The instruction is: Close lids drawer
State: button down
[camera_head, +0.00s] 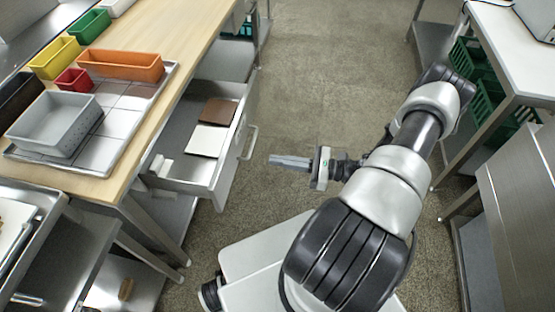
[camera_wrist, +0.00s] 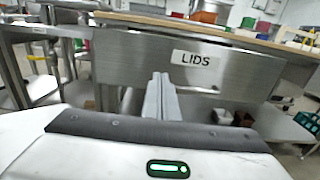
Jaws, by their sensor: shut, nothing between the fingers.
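The lids drawer (camera_head: 222,172) is a metal drawer under the wooden bench on the left, pulled out into the aisle. A white lid (camera_head: 207,140) and a brown lid (camera_head: 218,111) lie in it. A bar handle (camera_head: 249,142) is on its front. In the wrist view the drawer front (camera_wrist: 130,62) faces me with a LIDS label, and the handle (camera_wrist: 198,88) runs below it. My gripper (camera_head: 272,160) is shut and empty. It points at the drawer front, apart from it, with a gap to the handle. The fingers (camera_wrist: 160,85) show in the middle of the wrist view.
The wooden bench (camera_head: 185,22) carries a metal tray with a grey bin (camera_head: 55,122), an orange bin (camera_head: 120,65) and other coloured bins. A white-topped table (camera_head: 510,60) and a steel cabinet (camera_head: 520,200) stand right. The aisle floor (camera_head: 310,80) beyond is clear.

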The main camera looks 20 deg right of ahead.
aim_at(233, 154)
jog(key=x, duration=1.1)
jog(key=b+x, duration=0.2)
jog(key=x, duration=2.1)
jog(key=shift+s, duration=0.1)
jog(key=shift+w+a+r, duration=0.1)
jog(key=shift+w+a, duration=0.1)
jog(key=shift+a, duration=0.05)
jog(key=shift+w+r, duration=0.1)
